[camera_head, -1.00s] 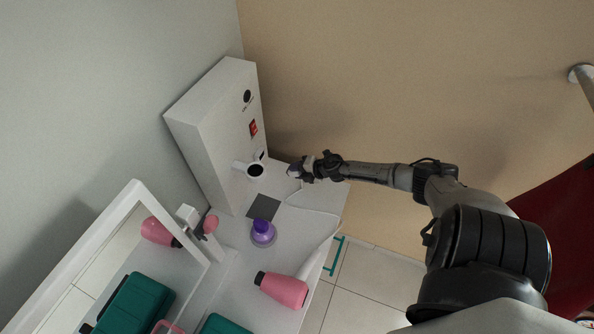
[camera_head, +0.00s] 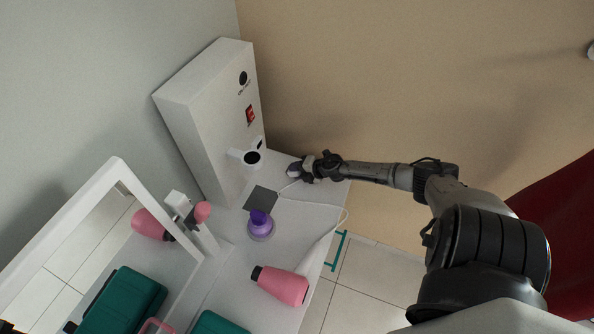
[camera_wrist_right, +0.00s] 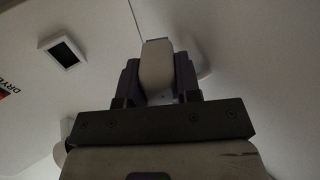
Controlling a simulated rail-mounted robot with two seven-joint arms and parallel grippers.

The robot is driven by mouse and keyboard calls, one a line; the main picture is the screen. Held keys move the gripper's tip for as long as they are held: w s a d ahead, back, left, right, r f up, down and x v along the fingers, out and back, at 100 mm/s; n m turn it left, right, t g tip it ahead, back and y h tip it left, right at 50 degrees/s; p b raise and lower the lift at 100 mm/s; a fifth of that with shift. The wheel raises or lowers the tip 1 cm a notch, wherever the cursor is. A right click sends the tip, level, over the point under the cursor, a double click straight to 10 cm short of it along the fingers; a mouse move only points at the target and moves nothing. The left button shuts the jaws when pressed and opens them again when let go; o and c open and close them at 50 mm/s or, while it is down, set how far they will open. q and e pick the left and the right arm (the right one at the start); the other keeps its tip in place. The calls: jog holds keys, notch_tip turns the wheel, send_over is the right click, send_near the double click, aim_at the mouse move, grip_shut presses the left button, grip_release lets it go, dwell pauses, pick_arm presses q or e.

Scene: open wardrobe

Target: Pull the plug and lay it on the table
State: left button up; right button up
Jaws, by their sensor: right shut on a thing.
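My right gripper (camera_head: 296,171) reaches in from the right in the head view, beside the lower right end of the white box. It is shut on a pale plug (camera_wrist_right: 157,65), which shows between the dark fingers in the wrist view. The plug is hidden by the fingers in the head view. A white cord (camera_head: 318,204) runs from near the gripper across the white table (camera_head: 290,237) to the pink hair dryer (camera_head: 281,286). A socket-like dark square in a white frame (camera_wrist_right: 62,52) appears empty. My left gripper is not in view.
The white box (camera_head: 208,100) carries a red label (camera_head: 250,114) and a white holder (camera_head: 240,157). A dark grey square (camera_head: 260,199) lies bare on the table. A purple bottle (camera_head: 260,223) stands next to it.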

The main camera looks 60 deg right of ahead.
jog(key=shift+f, duration=0.15)
jog(key=o, duration=1)
jog(key=shift+o, duration=0.4)
jog(key=shift+f, duration=0.1)
jog(key=shift+o, duration=1)
jog(key=shift+s, duration=0.1)
jog(key=shift+f, duration=0.2)
jog(key=shift+c, duration=0.6)
